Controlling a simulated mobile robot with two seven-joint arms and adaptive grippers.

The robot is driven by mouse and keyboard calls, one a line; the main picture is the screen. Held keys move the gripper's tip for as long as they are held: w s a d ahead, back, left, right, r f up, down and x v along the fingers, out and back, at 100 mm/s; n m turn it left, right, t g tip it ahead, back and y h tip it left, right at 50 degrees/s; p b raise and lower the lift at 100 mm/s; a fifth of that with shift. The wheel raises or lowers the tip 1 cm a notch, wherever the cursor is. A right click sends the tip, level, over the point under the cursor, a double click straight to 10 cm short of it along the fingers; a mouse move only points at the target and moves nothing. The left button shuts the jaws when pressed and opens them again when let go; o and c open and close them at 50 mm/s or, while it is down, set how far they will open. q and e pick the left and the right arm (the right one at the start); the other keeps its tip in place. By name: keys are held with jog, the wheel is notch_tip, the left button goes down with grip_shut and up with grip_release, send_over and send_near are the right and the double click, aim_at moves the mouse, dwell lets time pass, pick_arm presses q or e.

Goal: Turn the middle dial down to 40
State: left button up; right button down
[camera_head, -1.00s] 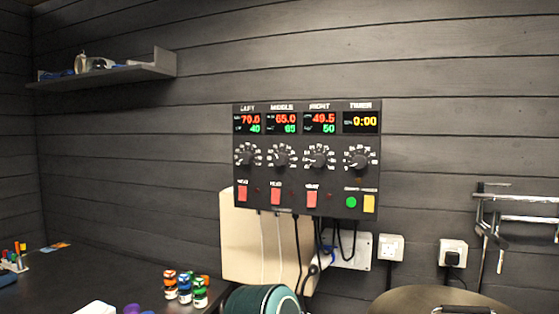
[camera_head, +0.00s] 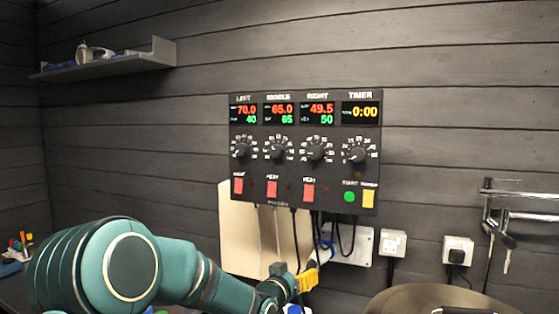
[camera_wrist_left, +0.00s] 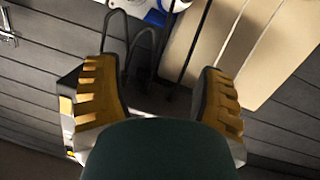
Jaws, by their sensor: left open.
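The control panel (camera_head: 304,118) hangs on the dark plank wall. Its middle dial (camera_head: 278,149) is a black knob under the MIDDLE display (camera_head: 279,113), which reads 65.0 in red and 65 in green. The left dial (camera_head: 242,147) and right dial (camera_head: 316,149) sit on either side of it. My left gripper (camera_head: 306,281) is below the panel, near the hanging cables, touching no dial. In the left wrist view its yellow-padded fingers (camera_wrist_left: 160,105) are apart with nothing between them. My right gripper is not in view.
Black cables (camera_head: 315,235) hang under the panel in front of a beige board (camera_head: 238,230). Wall sockets (camera_head: 393,242) and a metal rail (camera_head: 525,215) are at the right. A round lid (camera_head: 420,300) is at the lower right. The space before the panel is clear.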

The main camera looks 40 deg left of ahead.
pick_arm(q)
jog(key=s+a+r+t+y, duration=0.1)
jog(key=s+a+r+t, duration=0.15)
jog(key=r, duration=0.55)
jog(key=s+a+r+t+y, duration=0.1)
jog(key=a+r, duration=0.2)
jog(key=r, duration=0.4)
jog(key=m+t+y, duration=0.1)
jog(key=t+y, duration=0.1)
send_near(275, 154)
jog(key=p+x, duration=0.3)
jog(key=x, duration=0.7)
jog(key=shift+w, duration=0.15)
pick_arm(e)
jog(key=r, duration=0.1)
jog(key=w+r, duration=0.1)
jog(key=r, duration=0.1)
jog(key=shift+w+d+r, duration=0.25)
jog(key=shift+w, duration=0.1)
pick_arm(q)
jog(key=shift+c, duration=0.2)
grip_shut()
